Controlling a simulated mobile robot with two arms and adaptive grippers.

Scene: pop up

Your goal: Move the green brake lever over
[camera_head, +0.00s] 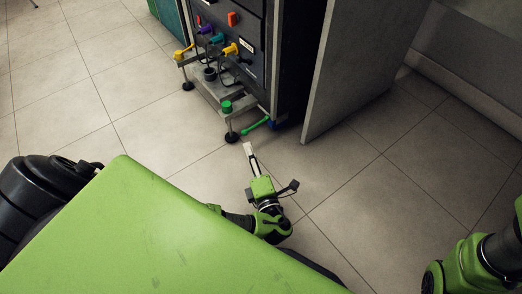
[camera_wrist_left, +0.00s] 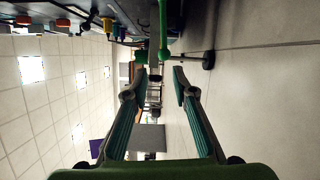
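The green brake lever (camera_head: 257,125) is a thin bar low at the front corner of the dark machine, beside a black foot. In the left wrist view the lever (camera_wrist_left: 163,28) comes down from the top edge, its rounded end just beyond the gap between the fingertips. My left gripper (camera_head: 249,149) is low over the floor, pointing at the lever's free end. In the left wrist view its two fingers (camera_wrist_left: 160,74) are spread apart with nothing held between them. Contact with the lever cannot be made out. My right gripper is out of view; only part of my right arm shows.
A green knob (camera_head: 226,107) sits on the machine's low frame, left of the lever. Yellow, purple, teal and orange handles are on the machine's front (camera_head: 235,50). A grey panel (camera_head: 345,70) stands to the right. The tiled floor (camera_head: 350,185) around is clear.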

